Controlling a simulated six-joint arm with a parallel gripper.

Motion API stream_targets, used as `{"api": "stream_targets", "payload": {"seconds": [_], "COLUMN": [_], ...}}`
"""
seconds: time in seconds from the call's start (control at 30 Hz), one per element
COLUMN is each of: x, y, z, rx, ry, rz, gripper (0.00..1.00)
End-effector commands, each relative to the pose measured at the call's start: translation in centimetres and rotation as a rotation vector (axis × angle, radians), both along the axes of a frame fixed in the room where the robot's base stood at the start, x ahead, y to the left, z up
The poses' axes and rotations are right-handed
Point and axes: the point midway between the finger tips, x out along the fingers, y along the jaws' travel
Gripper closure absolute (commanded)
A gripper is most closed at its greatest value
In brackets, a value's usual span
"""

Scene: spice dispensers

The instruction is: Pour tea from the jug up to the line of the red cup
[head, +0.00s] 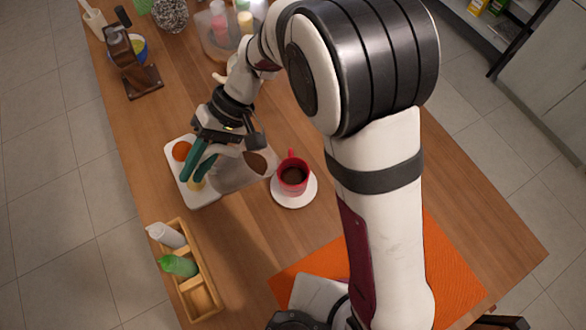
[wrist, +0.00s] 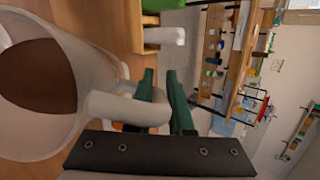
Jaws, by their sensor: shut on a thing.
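The clear jug (head: 232,178) is held just left of the red cup, with brown tea in it; the jug fills the left of the wrist view (wrist: 85,90). It looks tilted toward the cup. My gripper (head: 196,170) is shut on the jug's handle (wrist: 128,108), its green fingers (wrist: 160,95) on either side. The red cup (head: 292,187) stands upright on a white saucer (head: 294,202), with dark brown liquid inside. I cannot make out the cup's line or any stream between jug and cup.
A white tray (head: 208,199) with round orange and yellow items lies under my gripper. A wooden rack (head: 203,300) with white and green bottles stands at the front left. A wooden stand (head: 143,82) is at the back left. An orange mat (head: 450,265) lies right.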

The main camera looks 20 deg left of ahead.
Motion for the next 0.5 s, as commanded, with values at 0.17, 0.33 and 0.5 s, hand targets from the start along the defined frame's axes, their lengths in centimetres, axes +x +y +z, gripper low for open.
{"api": "stream_targets", "payload": {"seconds": [0.17,0.33,0.5], "x": [0.05,0.05,0.04], "y": [-0.06,-0.10,-0.14], "z": [0.17,0.32,0.48], "rx": [0.009,0.019,0.029], "ry": [0.005,0.009,0.013], "rz": [-0.001,0.000,0.001], "gripper": [1.00,1.00,1.00]}}
